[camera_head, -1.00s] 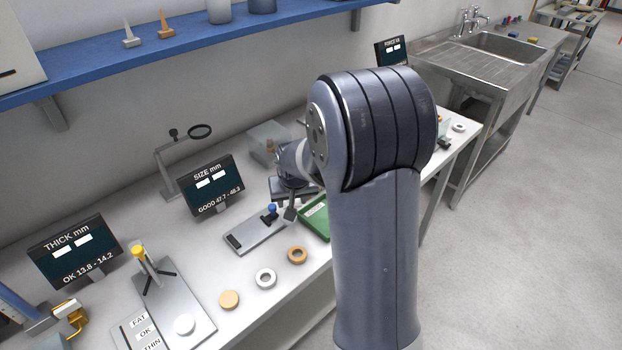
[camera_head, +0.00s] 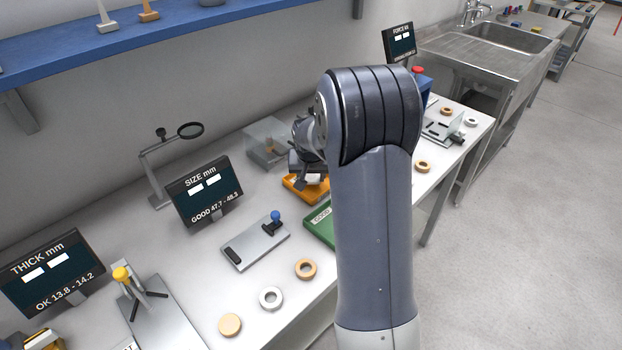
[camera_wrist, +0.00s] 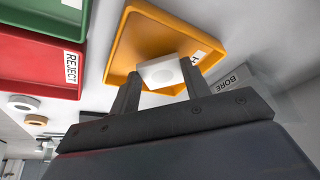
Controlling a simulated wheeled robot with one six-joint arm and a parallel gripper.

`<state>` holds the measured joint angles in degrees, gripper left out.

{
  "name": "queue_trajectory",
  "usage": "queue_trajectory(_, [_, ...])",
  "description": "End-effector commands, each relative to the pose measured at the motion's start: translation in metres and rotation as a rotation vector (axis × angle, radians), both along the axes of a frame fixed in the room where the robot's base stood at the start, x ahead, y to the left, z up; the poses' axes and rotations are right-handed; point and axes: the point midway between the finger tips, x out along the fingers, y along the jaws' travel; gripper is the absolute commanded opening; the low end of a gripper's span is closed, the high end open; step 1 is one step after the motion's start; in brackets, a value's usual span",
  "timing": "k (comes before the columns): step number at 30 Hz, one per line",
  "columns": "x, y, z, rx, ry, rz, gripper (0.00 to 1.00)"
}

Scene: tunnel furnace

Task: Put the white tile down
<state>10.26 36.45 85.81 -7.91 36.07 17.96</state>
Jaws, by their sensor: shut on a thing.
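The white tile (camera_wrist: 160,72) is held between the two dark fingers of my gripper (camera_wrist: 162,80) in the wrist view. It is over the orange tray (camera_wrist: 122,62); whether it touches the tray floor I cannot tell. The tray's label is mostly hidden behind the tile and a finger. In the head view my gripper (camera_head: 308,172) is at the orange tray (camera_head: 293,191), partly hidden by my arm, and a bit of white shows below it.
A red REJECT tray (camera_wrist: 30,62) and a green tray (camera_wrist: 50,18) lie beside the orange one. A clear box (camera_head: 266,146) stands behind the gripper.

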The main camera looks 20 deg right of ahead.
Motion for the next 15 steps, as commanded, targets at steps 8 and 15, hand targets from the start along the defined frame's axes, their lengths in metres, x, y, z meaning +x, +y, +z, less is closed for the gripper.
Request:
queue_trajectory(8, [0.000,0.000,-0.016,-0.001,-0.002,0.000,0.18])
queue_trajectory(15, [0.000,0.000,-0.021,-0.001,-0.002,0.001,0.18])
